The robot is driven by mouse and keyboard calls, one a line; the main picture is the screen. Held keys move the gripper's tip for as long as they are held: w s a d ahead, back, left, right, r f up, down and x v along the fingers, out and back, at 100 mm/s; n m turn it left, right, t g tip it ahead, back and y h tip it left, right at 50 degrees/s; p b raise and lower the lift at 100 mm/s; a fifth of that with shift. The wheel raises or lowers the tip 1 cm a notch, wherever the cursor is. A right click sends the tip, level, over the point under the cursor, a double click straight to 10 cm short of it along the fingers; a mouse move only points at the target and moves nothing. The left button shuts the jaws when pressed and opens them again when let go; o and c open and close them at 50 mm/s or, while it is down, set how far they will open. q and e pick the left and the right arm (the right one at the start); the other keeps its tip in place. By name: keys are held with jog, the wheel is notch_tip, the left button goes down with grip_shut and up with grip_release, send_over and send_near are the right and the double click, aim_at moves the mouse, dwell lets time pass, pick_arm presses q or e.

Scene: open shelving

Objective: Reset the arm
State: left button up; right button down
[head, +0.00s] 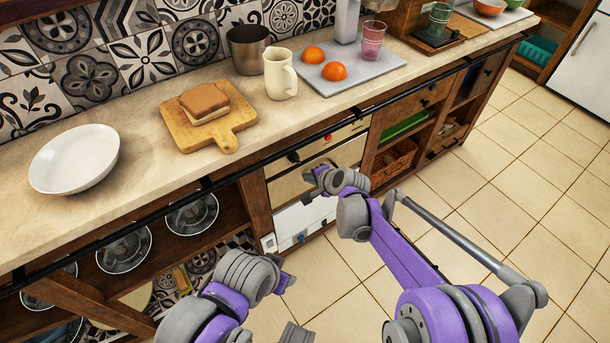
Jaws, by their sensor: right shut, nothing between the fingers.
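My right arm reaches in from the lower right. Its purple and grey gripper (314,184) is in front of the cabinet, below the counter's front edge, and is shut and empty. My left gripper (284,280) is low in the picture, in front of the open lower shelving. It is seen from behind, so I cannot tell whether its fingers are open. Neither gripper appears to touch anything on the counter.
The counter (140,178) holds a white plate (75,158), a sandwich (204,101) on a wooden board (183,135), a cream pitcher (280,75), a metal pot (249,50) and a grey tray (375,70) with two oranges. Tiled floor (490,200) is clear at right.

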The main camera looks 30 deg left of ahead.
pick_arm(q)
jog(key=p+v, duration=0.2)
jog(key=shift+w+d+r, duration=0.1)
jog(key=shift+d+r, duration=0.05)
jog(key=shift+r, duration=0.15)
pick_arm(e)
jog(key=v, duration=1)
jog(key=shift+d, duration=0.3)
jog(key=shift+s+r, duration=0.1)
jog(key=shift+s, duration=0.1)
jog(key=s+d+r+n+h, duration=0.2)
jog(key=s+d, duration=0.3)
jog(key=d, duration=0.5)
jog(key=s+d+r+n+h, duration=0.15)
jog(key=s+d, duration=0.35)
jog(key=d, duration=0.6)
jog(key=s+d+f+n+h, duration=0.3)
jog(key=s+d+h, duration=0.2)
jog(key=s+d, duration=1.1)
pick_arm(q)
notch_tip(320, 180, up, 20)
jog(key=w+t+p, duration=0.1)
jog(key=w+p, duration=0.1)
jog(key=p, duration=1.5)
jog(key=shift+p, duration=0.3)
pick_arm(e)
notch_tip(320, 180, up, 20)
jog(key=w+a, duration=0.1)
jog(key=shift+t, duration=0.3)
